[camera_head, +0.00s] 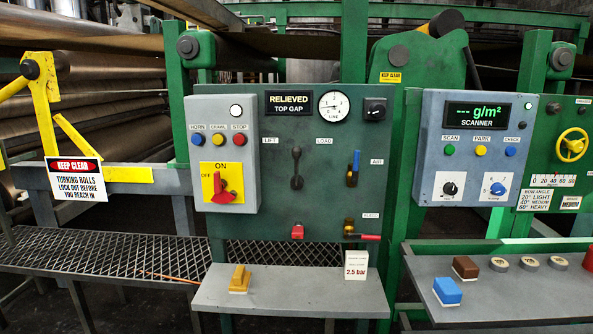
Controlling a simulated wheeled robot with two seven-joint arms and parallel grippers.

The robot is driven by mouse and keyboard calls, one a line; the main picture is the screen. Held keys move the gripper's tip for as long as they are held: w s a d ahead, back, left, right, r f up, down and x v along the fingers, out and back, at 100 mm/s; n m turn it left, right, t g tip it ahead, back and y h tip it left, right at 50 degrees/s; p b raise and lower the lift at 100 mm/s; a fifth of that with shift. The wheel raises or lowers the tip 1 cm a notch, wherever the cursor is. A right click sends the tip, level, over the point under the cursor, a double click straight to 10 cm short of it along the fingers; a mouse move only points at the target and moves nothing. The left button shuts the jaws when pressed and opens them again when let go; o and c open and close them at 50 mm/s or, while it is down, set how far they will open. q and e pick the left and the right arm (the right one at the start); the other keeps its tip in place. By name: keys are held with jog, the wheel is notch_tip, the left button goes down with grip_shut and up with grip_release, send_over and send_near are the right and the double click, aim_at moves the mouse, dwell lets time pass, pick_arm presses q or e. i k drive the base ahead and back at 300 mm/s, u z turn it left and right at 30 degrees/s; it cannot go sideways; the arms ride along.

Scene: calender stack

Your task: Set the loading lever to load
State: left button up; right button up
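The loading lever (296,168) is on the green central panel (330,200), between a LIFT label (270,140) at its left and a LOAD label (323,140) at its right. Its dark handle stands about upright, midway between the two labels, with a rounded knob at the top. The display (289,103) above it reads RELIEVED, TOP GAP. A round gauge (333,105) marked LINE is beside the display. Neither of my grippers is in view, and nothing touches the lever.
A blue-handled valve (356,162) and a red-handled valve (362,236) are right of the lever. A grey button box (223,150) with a red switch stands out at its left. Below, a shelf (300,295) holds a yellow block (240,279) and a 2.5 bar card (356,265).

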aim_at(295, 150)
jog(key=u, duration=1.05)
jog(key=i, duration=1.15)
jog(key=z, duration=0.25)
